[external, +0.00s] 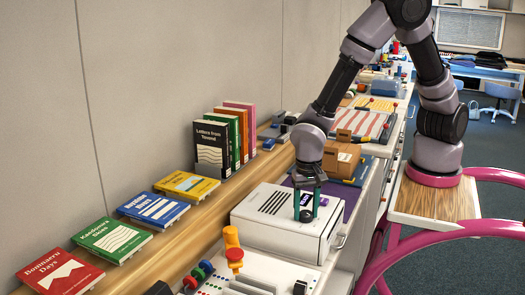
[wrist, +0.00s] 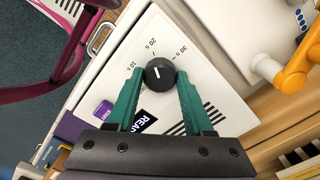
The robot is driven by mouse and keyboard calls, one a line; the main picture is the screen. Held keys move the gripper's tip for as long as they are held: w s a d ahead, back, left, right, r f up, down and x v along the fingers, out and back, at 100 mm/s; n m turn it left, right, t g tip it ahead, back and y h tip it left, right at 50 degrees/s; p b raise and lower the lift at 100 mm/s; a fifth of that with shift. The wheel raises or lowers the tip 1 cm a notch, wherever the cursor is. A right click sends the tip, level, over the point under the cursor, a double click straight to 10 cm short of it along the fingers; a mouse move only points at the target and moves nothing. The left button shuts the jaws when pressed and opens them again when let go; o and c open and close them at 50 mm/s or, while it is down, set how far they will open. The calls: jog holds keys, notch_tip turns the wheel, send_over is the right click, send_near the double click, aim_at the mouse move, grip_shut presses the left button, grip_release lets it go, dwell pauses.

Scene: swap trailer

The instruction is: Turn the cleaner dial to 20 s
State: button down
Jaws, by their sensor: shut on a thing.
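The cleaner (external: 262,228) is a white box with black vent slots; its white top (wrist: 215,90) fills the middle of the wrist view. Its round black dial (wrist: 160,72) has a short white pointer mark, with labels 10 s, 20 s and 30 s around it. The mark points toward the label side, near 10 s to 20 s; I cannot tell its exact setting. My gripper (wrist: 159,80) has its green fingers on either side of the dial and is shut on it. In the external view my gripper (external: 306,206) reaches down onto the cleaner's top.
A purple start button (wrist: 103,108) and a dark READY display (wrist: 142,122) lie near my fingers. A board with orange and coloured pieces (external: 233,246) stands in front of the cleaner. Books (external: 152,209) line the wooden shelf at left. A cardboard box (external: 340,160) stands behind.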

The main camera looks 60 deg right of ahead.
aim_at(306, 213)
jog(key=shift+c, duration=1.4)
grip_release()
jog(key=shift+r, duration=0.1)
notch_tip(306, 213, up, 11)
jog(key=shift+f, duration=0.2)
